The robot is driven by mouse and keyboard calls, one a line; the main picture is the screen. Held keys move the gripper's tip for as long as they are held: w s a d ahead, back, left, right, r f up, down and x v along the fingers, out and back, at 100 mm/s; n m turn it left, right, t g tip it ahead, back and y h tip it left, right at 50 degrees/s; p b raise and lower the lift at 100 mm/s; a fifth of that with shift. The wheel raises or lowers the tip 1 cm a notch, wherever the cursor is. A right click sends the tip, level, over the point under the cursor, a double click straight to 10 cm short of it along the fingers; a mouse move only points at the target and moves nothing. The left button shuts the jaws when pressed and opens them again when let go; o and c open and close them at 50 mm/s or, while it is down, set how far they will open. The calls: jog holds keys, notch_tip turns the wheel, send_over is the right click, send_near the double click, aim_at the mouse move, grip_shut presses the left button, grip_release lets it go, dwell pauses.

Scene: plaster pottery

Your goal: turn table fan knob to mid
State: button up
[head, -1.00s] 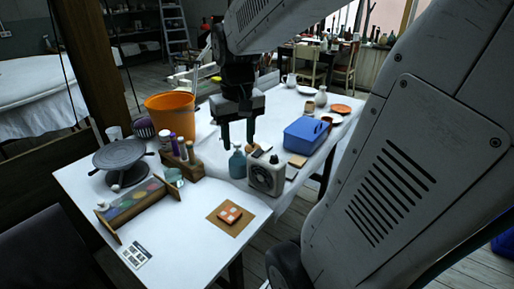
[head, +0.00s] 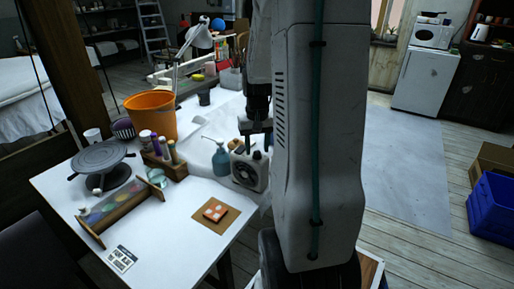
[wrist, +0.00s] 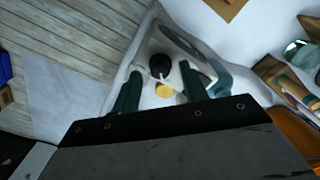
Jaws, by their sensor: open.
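The table fan (head: 248,172) is a small white box with a round dark grille, upright on the white table. In the wrist view the fan (wrist: 150,45) is seen from above, with a black round knob (wrist: 160,66) and a yellow button (wrist: 163,90) on its top. My gripper (head: 257,138) is over the fan's top in the head view. In the wrist view my gripper (wrist: 160,72) is open, one dark green finger on each side of the knob. I cannot tell how far above the knob the fingertips are, or whether they touch it.
A blue-grey spray bottle (head: 221,160) stands just left of the fan. A wooden holder with bottles (head: 165,165), an orange bucket (head: 152,114) and a grey turntable (head: 101,158) stand further left. An orange-and-white piece on a brown board (head: 212,215) lies in front.

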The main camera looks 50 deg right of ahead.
jog(key=shift+f, duration=0.4)
grip_shut()
jog(key=m, duration=0.3)
jog(key=shift+m, duration=2.4)
